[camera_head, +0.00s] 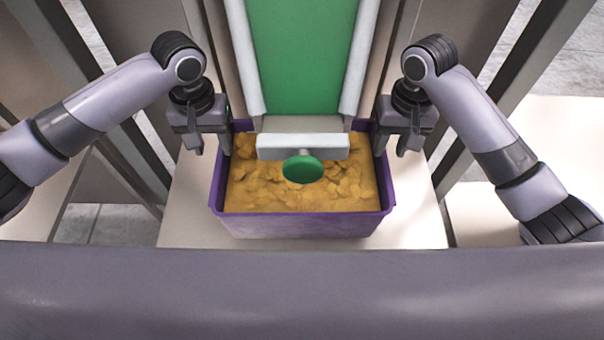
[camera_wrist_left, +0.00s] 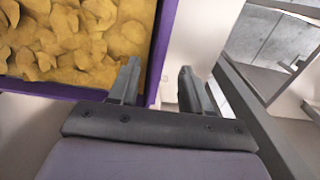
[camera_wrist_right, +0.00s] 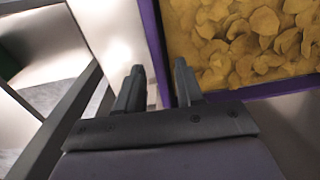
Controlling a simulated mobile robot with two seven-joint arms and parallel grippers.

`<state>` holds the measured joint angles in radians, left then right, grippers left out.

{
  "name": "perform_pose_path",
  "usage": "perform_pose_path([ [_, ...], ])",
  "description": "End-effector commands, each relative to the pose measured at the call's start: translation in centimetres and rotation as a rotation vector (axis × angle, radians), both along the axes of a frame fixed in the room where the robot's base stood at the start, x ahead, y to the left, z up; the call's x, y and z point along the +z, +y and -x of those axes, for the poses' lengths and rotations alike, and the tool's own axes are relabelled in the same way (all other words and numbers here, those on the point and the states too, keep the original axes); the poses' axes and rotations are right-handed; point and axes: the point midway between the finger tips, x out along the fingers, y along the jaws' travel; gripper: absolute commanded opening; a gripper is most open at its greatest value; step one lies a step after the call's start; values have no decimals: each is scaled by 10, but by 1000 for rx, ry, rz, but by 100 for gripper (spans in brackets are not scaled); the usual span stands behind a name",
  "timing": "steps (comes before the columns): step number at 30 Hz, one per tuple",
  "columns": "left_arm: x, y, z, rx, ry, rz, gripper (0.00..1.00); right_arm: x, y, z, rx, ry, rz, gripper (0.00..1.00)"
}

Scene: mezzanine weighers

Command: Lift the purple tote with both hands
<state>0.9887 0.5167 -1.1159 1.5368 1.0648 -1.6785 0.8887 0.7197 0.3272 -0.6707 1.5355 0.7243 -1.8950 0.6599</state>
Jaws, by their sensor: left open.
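The purple tote (camera_head: 300,225) stands upright on a pale surface, filled with yellow chip-like pieces (camera_head: 250,190). My left gripper (camera_head: 208,147) is open at the tote's left side. In the left wrist view the purple side wall (camera_wrist_left: 165,45) runs between its spread fingers (camera_wrist_left: 155,85). My right gripper (camera_head: 395,147) is open at the tote's right side. In the right wrist view the side wall (camera_wrist_right: 151,40) runs between its fingers (camera_wrist_right: 158,85). I cannot tell whether any finger touches the tote. The bar and knob above hide part of the tote's far end.
A green chute (camera_head: 300,55) with pale side rails comes down behind the tote. A grey bar (camera_head: 270,148) with a green knob (camera_head: 303,169) hangs over the contents. Dark frame posts (camera_head: 528,70) stand on both sides. Bare pale surface (camera_head: 415,215) lies beside the tote.

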Motion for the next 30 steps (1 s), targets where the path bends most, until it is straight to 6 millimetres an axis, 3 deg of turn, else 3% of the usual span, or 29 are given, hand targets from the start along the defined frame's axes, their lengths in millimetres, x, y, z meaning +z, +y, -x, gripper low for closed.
perform_pose_path([
  [8, -4, 0, 0, -1, 1, 0, 48, -4, 0, 0, 0, 1, 0, 37],
  [21, -61, 0, 0, 0, 1, 0, 48, -61, 3, 0, 0, 2, 0, 37],
  [30, -72, 0, 0, -1, 0, 1, 48, -72, 3, 0, 1, 0, -1, 37],
])
